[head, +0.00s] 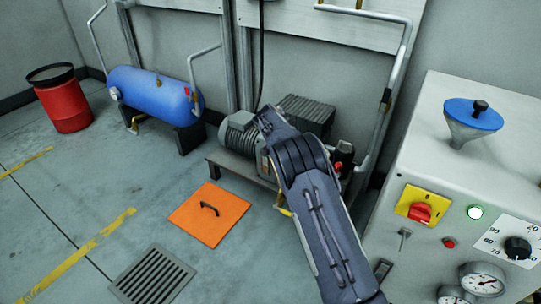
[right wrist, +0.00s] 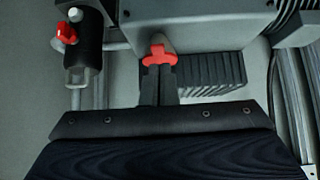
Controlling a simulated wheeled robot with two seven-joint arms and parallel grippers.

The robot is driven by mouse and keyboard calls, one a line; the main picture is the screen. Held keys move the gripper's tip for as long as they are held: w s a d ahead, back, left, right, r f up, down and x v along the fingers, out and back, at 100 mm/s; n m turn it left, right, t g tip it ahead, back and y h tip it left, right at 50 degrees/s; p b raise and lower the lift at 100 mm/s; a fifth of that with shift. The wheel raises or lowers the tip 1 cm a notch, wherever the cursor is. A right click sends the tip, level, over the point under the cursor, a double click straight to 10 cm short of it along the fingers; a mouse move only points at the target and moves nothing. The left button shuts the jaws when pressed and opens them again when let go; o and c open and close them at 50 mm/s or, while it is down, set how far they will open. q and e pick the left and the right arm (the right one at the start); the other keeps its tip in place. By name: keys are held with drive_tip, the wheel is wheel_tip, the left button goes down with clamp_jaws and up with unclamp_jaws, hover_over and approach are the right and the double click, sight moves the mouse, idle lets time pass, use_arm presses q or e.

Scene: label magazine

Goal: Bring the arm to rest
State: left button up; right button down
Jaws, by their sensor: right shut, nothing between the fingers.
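My right arm (head: 318,215) comes in from the bottom right of the head view and reaches toward the motor and pump unit by the wall. Its gripper is hidden there behind the arm. In the right wrist view my right gripper (right wrist: 160,82) is shut and empty. A red T-shaped handle (right wrist: 160,55) shows right at its fingertips; I cannot tell whether they touch. My left gripper is in neither view.
The grey motor (head: 238,131) stands on a low bench beside a blue tank (head: 150,95). An orange floor plate (head: 208,216) and a floor grate (head: 152,277) lie in front. A control cabinet (head: 460,165) stands at the right. A red bin (head: 65,105) is far left.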

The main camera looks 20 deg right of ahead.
drive_tip(key=s+a+f+p, duration=0.2)
drive_tip(key=s+a+f, duration=0.2)
drive_tip(key=s+a, duration=0.15)
drive_tip(key=s+d+r+n+g+y, duration=0.1)
drive_tip(key=s+r+y, duration=0.2)
drive_tip(key=s+r, duration=0.5)
drive_tip(key=s+d+r+g+y, duration=0.1)
drive_tip(key=s+r+y, duration=0.3)
drive_tip(key=s, duration=0.9)
drive_tip(key=s+a+r+n+t+y, duration=0.15)
drive_tip(key=s+a+n, duration=0.3)
drive_tip(key=s, duration=0.75)
drive_tip(key=s+a+r+n+t+y, duration=0.1)
drive_tip(key=s+a+r+n+y, duration=0.3)
drive_tip(key=s, duration=0.8)
wheel_tip(320, 180, up, 35)
drive_tip(key=a+h+p, duration=0.1)
drive_tip(key=h+p, duration=0.1)
drive_tip(key=p, duration=3.4)
drive_tip(key=shift+s+a+m, duration=0.2)
drive_tip(key=shift+a+m, duration=0.1)
drive_tip(key=shift+m, duration=0.05)
